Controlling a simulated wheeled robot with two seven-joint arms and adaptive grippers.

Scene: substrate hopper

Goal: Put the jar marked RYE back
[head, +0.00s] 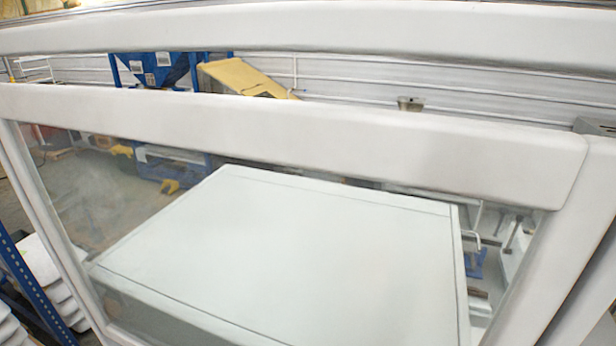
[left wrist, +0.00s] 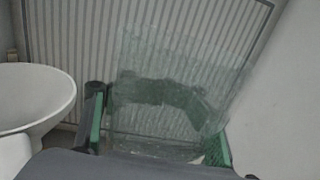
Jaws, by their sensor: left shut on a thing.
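In the left wrist view, my left gripper (left wrist: 157,132) is shut on a clear glass jar (left wrist: 185,62). The green finger pads lie on either side of the jar, and the ribbed background shows through it. A dark, blurred shape shows in or through the jar's middle. I can read no RYE mark on it. Neither the jar nor my left gripper shows in the head view. My right gripper is in neither view.
A white round bowl or funnel (left wrist: 35,98) stands left of the jar, close to it. A ribbed grey panel (left wrist: 75,45) lies behind. In the head view, a white-framed (head: 300,122) glass pane stands before a large white flat-topped box (head: 290,250).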

